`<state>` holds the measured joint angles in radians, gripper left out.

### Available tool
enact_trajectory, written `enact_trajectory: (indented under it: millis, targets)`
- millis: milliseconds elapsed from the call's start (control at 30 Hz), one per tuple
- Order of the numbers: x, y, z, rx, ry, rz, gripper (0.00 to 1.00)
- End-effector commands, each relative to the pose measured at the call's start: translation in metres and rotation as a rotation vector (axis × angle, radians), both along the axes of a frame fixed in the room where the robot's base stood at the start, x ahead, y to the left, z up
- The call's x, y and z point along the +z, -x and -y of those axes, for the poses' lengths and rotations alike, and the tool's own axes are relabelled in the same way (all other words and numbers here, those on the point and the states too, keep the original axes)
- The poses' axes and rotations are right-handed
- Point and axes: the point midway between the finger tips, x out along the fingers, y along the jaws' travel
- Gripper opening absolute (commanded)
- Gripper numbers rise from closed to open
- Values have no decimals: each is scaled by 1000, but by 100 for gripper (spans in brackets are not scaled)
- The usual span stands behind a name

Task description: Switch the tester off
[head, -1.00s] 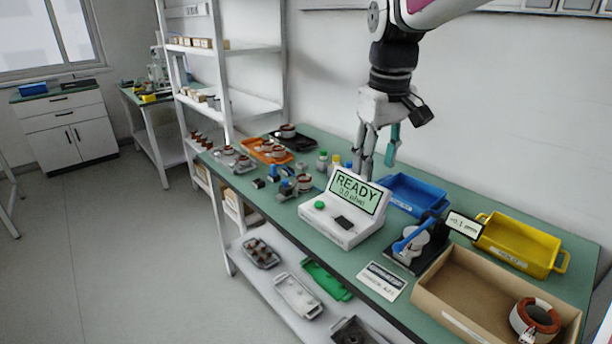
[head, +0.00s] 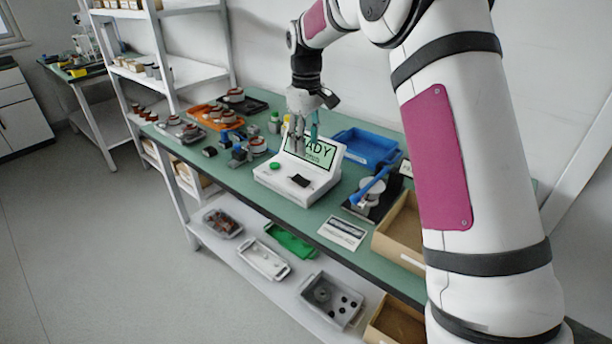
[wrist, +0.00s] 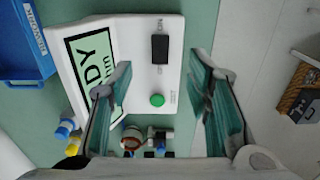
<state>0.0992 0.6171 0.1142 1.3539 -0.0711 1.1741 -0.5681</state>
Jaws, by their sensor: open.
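The white tester (head: 265,181) stands on the green bench top, its screen partly hidden by my gripper. The visible letters on the screen end in "ADY". A round green button (head: 275,166) and a black rocker switch (head: 300,180) sit on its low front panel. In the wrist view the switch (wrist: 159,48) and the button (wrist: 157,100) lie between the lines of my two fingers. My gripper (head: 303,142) is open and empty, pointing down in front of the screen. In the wrist view its fingers (wrist: 168,88) spread over the panel. I see no contact with the switch.
A blue bin (head: 366,147) stands behind right of the tester. A device with a blue lever (head: 370,187) and a cardboard box (head: 402,222) are to its right. Small parts and an orange tray (head: 205,112) lie left. A label card (head: 342,232) lies in front.

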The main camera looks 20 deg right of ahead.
Motion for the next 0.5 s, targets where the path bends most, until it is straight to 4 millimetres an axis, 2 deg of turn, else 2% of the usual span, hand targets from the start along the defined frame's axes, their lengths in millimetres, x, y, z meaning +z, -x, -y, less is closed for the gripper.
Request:
enact_trajectory:
  millis: [33,300,500]
  targets:
    - [-11,1,0,0,0,-5,45]
    - [-65,1,0,-1,1,-4,45]
    - [-95,1,0,-1,1,-3,45]
